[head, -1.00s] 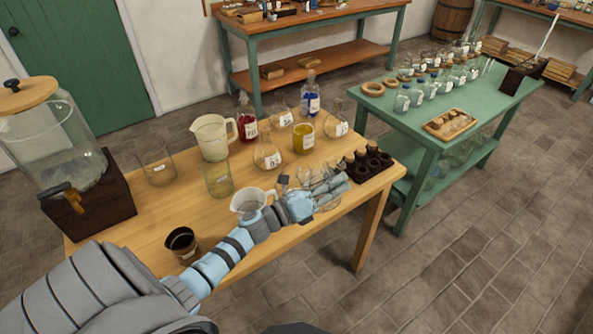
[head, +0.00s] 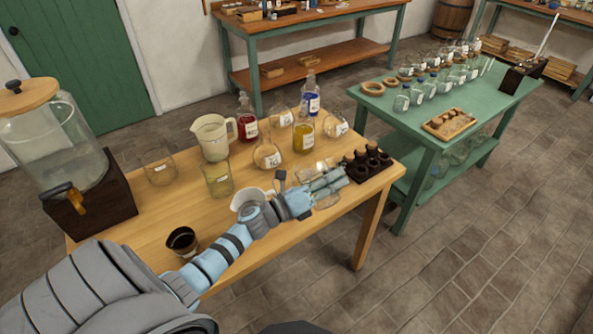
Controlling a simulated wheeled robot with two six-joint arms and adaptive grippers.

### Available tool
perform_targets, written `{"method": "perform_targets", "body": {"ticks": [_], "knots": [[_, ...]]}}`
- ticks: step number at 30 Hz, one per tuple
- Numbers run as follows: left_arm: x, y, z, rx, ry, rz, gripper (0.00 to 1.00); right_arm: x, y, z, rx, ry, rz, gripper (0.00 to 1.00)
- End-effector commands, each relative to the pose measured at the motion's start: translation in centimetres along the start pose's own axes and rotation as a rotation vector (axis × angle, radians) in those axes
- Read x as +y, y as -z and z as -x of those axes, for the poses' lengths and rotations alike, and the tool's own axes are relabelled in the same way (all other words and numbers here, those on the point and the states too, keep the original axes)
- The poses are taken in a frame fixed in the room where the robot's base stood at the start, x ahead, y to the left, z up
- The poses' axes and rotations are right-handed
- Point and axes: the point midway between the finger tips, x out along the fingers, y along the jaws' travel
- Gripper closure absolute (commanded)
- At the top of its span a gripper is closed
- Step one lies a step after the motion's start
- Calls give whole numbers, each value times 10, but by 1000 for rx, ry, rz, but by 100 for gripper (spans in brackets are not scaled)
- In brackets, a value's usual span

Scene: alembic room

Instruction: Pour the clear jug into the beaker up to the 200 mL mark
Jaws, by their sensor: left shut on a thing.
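My left gripper (head: 330,180) is over the right part of the wooden table, shut on a clear glass vessel (head: 327,201), which looks like the clear jug. The fingers hide much of it, so its tilt and contents cannot be told. A clear, empty-looking beaker (head: 158,168) stands at the table's left, with a pale label. A second straight-sided glass (head: 218,180), yellowish, stands to its right. Which one is the task's beaker, and where its marks lie, I cannot tell. My right gripper is not in view.
A pale vessel (head: 247,197) stands partly behind my left arm. A cream pitcher (head: 211,138), a red bottle (head: 246,120), a yellow bottle (head: 304,136) and round flasks stand behind. A dark rack (head: 368,164) is right of the gripper. A dark cup (head: 182,241) stands at front left.

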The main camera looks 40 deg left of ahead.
Motion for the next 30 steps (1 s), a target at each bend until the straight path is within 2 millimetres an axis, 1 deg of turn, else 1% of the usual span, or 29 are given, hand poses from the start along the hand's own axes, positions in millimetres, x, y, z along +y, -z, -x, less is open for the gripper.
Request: {"method": "perform_targets", "body": {"ticks": [30], "knots": [[-4,-9,-1,-12,3,52,100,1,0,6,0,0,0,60]]}}
